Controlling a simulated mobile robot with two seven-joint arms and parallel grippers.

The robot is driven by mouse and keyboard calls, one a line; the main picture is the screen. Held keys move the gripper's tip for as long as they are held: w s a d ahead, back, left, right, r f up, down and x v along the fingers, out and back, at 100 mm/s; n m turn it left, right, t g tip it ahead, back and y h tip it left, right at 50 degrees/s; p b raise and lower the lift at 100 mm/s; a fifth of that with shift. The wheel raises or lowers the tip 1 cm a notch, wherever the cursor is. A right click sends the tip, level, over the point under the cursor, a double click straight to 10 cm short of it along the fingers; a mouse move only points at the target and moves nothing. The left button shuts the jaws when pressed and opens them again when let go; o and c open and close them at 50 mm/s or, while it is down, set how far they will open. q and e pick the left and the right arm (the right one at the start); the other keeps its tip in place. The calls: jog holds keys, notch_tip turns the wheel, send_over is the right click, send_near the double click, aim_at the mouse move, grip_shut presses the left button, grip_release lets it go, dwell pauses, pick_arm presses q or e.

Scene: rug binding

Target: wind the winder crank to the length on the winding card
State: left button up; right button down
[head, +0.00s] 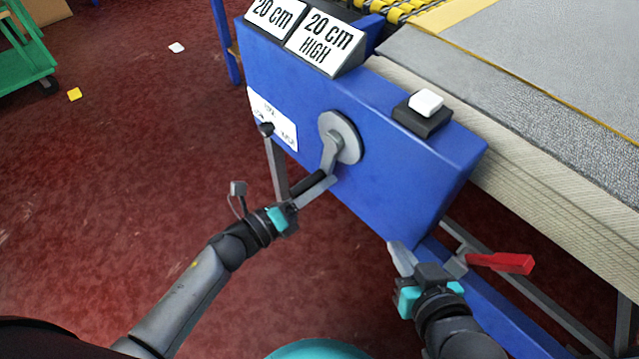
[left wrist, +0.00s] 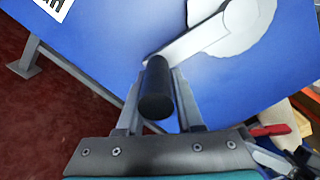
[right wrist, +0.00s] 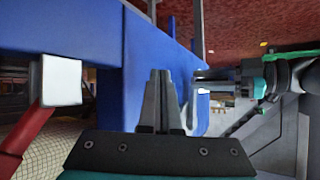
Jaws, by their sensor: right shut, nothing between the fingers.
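The blue winder box (head: 400,165) carries a grey round crank hub (head: 343,136) with an arm reaching down to a black crank handle (head: 309,183). In the left wrist view the handle (left wrist: 157,90) sits between my left fingers, which close in on both its sides. My left gripper (head: 292,200) is shut on it. Two white cards stand on top of the box: one reads 20 cm (head: 272,14), the other 20 cm HIGH (head: 326,42). My right gripper (head: 398,255) is shut and empty by the box's lower right corner; its fingers (right wrist: 160,100) meet in the right wrist view.
A white button on a black base (head: 424,118) is on the box top. A red lever (head: 500,262) is right of my right gripper. The grey rug (head: 560,60) lies behind.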

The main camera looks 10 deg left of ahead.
pick_arm(q)
jog(key=o, duration=0.4)
jog(key=shift+w+a+r, duration=0.35)
jog(key=shift+a+r, duration=0.05)
jog(key=shift+r, duration=0.25)
jog(key=shift+t, duration=0.3)
pick_arm(e)
jog(key=shift+s, duration=0.1)
pick_arm(q)
jog(key=shift+s+a+f, duration=0.1)
jog(key=shift+s+a, duration=0.05)
jog(key=shift+s, duration=0.1)
jog(key=shift+p+v, duration=1.7)
jog(key=shift+v, duration=5.65)
pick_arm(e)
jog(key=s+d+g+h, duration=0.3)
jog(key=s+d+g, duration=0.2)
jog(key=d+g, duration=0.1)
jog(key=shift+s+d+r+m, duration=0.25)
jog(key=shift+d+r+m, duration=0.1)
jog(key=shift+d, duration=0.2)
pick_arm(q)
jog(key=shift+s, duration=0.1)
jog(key=shift+c, duration=0.3)
